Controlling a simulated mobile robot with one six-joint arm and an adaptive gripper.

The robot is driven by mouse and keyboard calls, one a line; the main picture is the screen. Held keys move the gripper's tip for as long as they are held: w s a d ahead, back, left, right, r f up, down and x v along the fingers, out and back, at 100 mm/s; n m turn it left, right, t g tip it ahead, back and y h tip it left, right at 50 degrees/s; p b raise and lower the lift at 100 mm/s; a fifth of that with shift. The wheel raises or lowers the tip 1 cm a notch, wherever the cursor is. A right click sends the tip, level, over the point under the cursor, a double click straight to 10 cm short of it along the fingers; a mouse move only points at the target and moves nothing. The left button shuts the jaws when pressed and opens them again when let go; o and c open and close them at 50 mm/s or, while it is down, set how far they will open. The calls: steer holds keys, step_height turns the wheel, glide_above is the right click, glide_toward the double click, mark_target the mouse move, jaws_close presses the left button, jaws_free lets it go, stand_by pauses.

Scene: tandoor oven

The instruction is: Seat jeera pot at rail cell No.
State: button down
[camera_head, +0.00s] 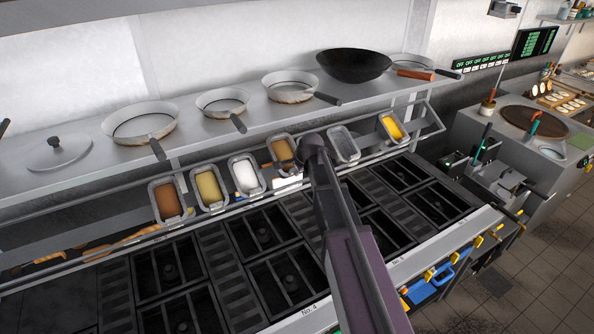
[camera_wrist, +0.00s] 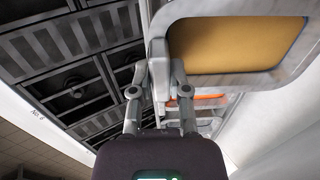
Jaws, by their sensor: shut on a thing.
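A grey metal pot with tan-brown contents (camera_head: 282,148), which looks like the jeera pot, is held by my gripper (camera_head: 303,158) in the head view. The pot appears slightly above the line of the other rail pots, between the white-filled pot and a grey one. In the wrist view my gripper (camera_wrist: 161,62) is shut at the left edge of the pot, whose tan contents (camera_wrist: 240,44) fill the upper right. The rail (camera_head: 130,243) runs in front of the shelf. The cell under the pot is mostly hidden, and I cannot read its number.
Neighbouring pots hold white (camera_head: 246,177), yellow (camera_head: 210,188), red-brown (camera_head: 168,200), greyish (camera_head: 344,144) and orange-yellow (camera_head: 391,127) contents. Pans and a black wok (camera_head: 353,65) stand on the shelf above. The burner grates (camera_head: 285,275) lie below, in front of the rail.

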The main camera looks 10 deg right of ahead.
steer(key=shift+b+x, duration=3.2)
steer(key=shift+x, duration=0.45)
stand_by(1.3)
steer(key=c, duration=0.5)
jaws_free()
steer(key=shift+s+r, duration=0.1)
steer(key=shift+s, duration=0.05)
steer(key=shift+p+v, duration=3.5)
steer(key=shift+v, duration=0.35)
